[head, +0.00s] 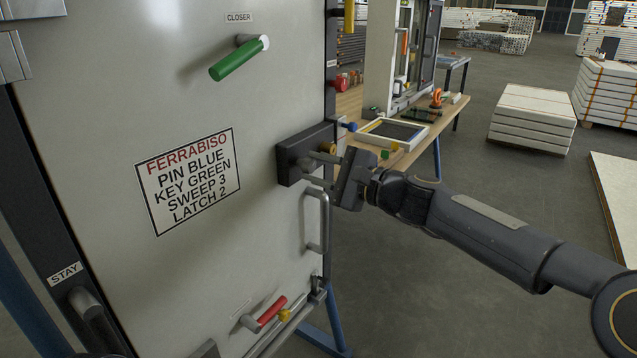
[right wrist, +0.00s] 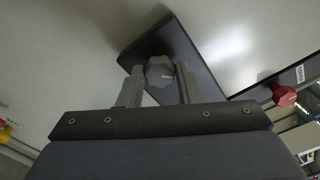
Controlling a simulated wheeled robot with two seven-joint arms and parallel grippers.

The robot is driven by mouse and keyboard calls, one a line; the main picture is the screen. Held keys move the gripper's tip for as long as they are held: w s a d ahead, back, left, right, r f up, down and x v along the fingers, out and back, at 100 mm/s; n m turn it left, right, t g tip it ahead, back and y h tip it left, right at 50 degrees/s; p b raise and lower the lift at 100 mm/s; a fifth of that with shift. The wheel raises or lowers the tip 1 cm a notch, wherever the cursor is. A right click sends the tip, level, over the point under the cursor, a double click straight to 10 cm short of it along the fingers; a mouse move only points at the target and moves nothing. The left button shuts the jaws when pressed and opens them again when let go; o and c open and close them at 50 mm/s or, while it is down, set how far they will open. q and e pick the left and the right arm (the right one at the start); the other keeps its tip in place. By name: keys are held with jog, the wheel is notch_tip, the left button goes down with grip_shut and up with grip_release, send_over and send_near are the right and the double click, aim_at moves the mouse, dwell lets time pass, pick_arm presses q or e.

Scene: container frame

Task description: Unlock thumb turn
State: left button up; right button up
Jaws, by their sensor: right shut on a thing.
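The thumb turn (right wrist: 160,72) is a small grey lobed knob on a dark lock box (head: 297,150) at the right edge of the light grey door panel (head: 110,110). My right gripper (head: 312,172) reaches the box from the right. In the right wrist view its two fingers (right wrist: 160,85) stand on either side of the knob, and it is shut on it. In the head view the fingers and box hide most of the knob. My left gripper is not in view.
A sign (head: 190,180) is on the panel. A green lever (head: 238,60) is above it and a red lever (head: 271,310) below. A grey pull handle (head: 323,222) is just under my right gripper.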

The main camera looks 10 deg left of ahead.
jog(key=n+b, duration=0.3)
jog(key=n, duration=0.1)
jog(key=shift+f+n+b, duration=0.2)
jog(key=shift+n+b, duration=0.1)
jog(key=shift+b, duration=0.05)
jog(key=shift+r+n+b, duration=0.1)
jog(key=shift+n+b, duration=1.15)
jog(key=shift+n, duration=0.65)
jog(key=o, duration=1)
jog(key=shift+b+v, duration=0.45)
jog(key=shift+v, duration=3.45)
